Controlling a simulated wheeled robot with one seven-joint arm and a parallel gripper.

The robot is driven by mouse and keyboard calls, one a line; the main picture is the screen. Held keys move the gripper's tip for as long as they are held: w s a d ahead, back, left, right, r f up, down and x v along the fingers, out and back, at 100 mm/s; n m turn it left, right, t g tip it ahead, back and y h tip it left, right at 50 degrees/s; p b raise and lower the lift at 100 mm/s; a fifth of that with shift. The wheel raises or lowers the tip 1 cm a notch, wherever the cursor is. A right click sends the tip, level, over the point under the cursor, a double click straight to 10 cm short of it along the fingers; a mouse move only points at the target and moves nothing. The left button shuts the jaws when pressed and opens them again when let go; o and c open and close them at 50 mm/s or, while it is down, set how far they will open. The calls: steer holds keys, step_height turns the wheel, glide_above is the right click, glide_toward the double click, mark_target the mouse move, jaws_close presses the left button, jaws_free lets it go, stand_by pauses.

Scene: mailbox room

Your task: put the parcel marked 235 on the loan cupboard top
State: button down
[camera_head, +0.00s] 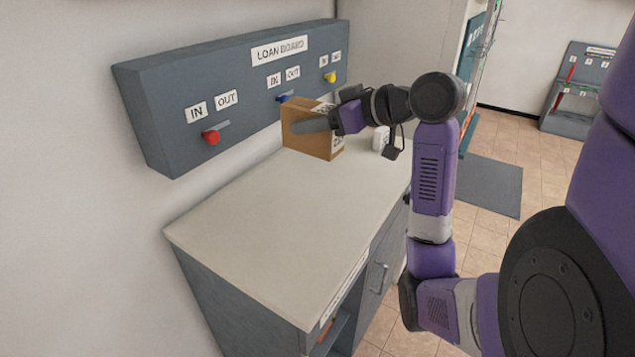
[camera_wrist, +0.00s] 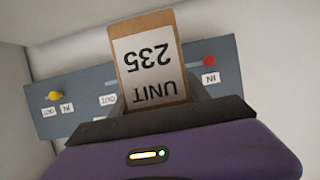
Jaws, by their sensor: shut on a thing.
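The parcel is a brown cardboard box (camera_head: 304,139) at the far end of the cupboard top in the head view. In the wrist view its white label on the parcel (camera_wrist: 150,62) reads "UNIT 235", upside down. My gripper (camera_head: 318,124) is shut on the parcel, with a grey finger along its near side. The loan cupboard top (camera_head: 270,215) is a pale, flat surface below the loan board. The parcel's lower edge is at or just above that top; I cannot tell whether they touch.
The grey loan board (camera_head: 170,115) on the wall has red (camera_head: 211,137), blue (camera_head: 284,98) and yellow (camera_head: 330,77) knobs close behind the parcel. A small white object (camera_head: 381,138) stands right of the parcel. The near part of the top is clear.

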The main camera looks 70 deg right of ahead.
step_height(320, 180, down, 20)
steer(key=shift+r+b, duration=0.25)
steer(key=shift+b, duration=0.1)
steer(key=shift+f, duration=0.15)
steer(key=c, duration=0.5)
jaws_free()
steer(key=shift+s+r, duration=0.1)
steer(key=shift+r, duration=0.1)
steer(key=b+v, duration=0.1)
steer(key=v, duration=1.1)
steer(key=shift+f, duration=0.1)
